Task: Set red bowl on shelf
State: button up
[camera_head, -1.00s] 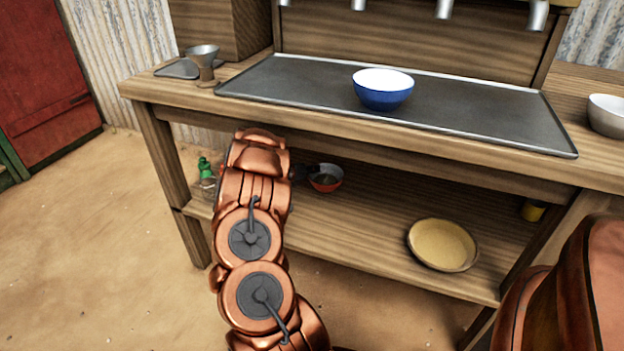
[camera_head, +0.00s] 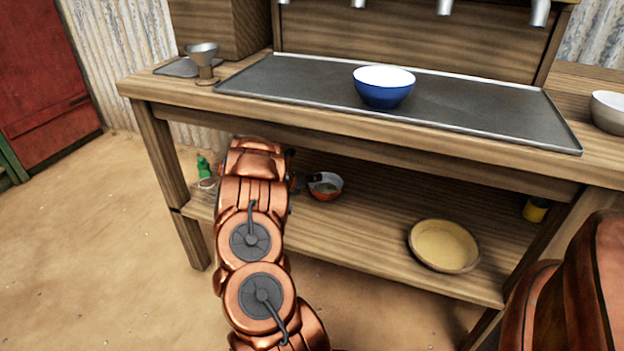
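The red bowl (camera_head: 326,194), with a grey inside, is at the lower shelf (camera_head: 350,225) under the counter, just right of my arm. It looks upright and appears to rest on the boards. My gripper (camera_head: 312,180) is at the bowl's left rim, mostly hidden behind my copper arm. Only small dark parts of it show, one over the rim and one higher up. Whether its fingers grip the rim or are apart from it cannot be made out.
A blue bowl (camera_head: 384,93) stands on the grey counter mat. A yellow bowl (camera_head: 445,246) sits on the shelf's right side, with a yellow-and-black item (camera_head: 535,210) behind. A green bottle (camera_head: 204,168) is at the shelf's left end. The counter edge overhangs the shelf.

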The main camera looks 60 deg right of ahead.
jog(key=shift+o, duration=0.2)
jog(key=shift+a+r, duration=0.1)
jog(key=shift+r, duration=0.05)
jog(key=p+v, duration=0.2)
jog(key=v, duration=0.8)
jog(key=shift+w+a+r, duration=0.15)
jog(key=shift+a+r, duration=0.05)
jog(key=shift+a, duration=0.1)
jog(key=shift+w+a+r+p, duration=0.1)
jog(key=shift+a+r+p, duration=0.05)
jog(key=shift+a+p, duration=0.3)
